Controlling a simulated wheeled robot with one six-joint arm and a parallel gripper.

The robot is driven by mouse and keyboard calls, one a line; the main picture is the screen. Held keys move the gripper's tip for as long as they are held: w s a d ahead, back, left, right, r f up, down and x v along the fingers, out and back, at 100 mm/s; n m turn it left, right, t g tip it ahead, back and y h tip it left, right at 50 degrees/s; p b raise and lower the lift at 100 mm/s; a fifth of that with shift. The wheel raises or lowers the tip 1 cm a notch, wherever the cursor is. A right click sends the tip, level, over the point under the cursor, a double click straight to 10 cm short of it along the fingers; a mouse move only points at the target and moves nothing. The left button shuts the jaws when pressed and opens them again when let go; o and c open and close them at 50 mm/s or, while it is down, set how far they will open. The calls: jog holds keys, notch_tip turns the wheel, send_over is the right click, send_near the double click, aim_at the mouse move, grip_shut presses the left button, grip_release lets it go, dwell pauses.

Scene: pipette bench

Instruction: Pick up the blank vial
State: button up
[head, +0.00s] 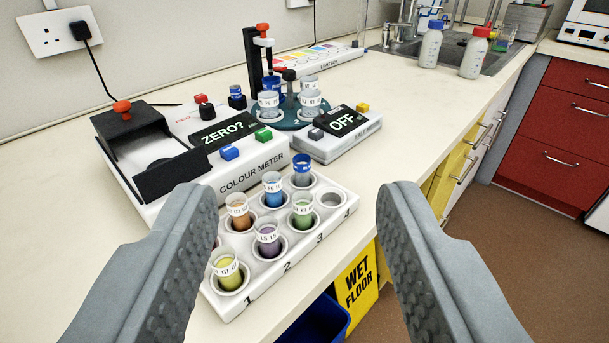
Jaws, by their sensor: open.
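My gripper (298,190) is open and empty, its two grey ridged fingers wide apart at the left and right of the view. Between them lies a white vial rack (322,236) marked 1 to 4. One front hole (331,200) by the 4 is empty. Behind, clear-looking vials (269,104) stand on a dark round carousel (290,122). I cannot tell which vial is the blank.
A colour meter (247,176) with a raised black lid and a "ZERO?" display stands behind the rack. A unit reading "OFF" (346,122) is to its right. Bottles (475,54) stand by the sink. The bench front edge runs close to the rack's right side.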

jog(key=shift+w+g, duration=0.7)
jog(key=shift+w, duration=0.6)
jog(key=m+g, duration=0.8)
jog(key=g, duration=0.8)
send_over(302, 158)
notch_tip(302, 158, down, 10)
jog(key=shift+s+f, duration=0.15)
jog(key=shift+f, duration=0.8)
jog(key=shift+s+f, duration=0.2)
jog(key=shift+f, duration=0.8)
jog(key=shift+s+f, duration=0.15)
jog(key=shift+f, duration=0.8)
grip_shut()
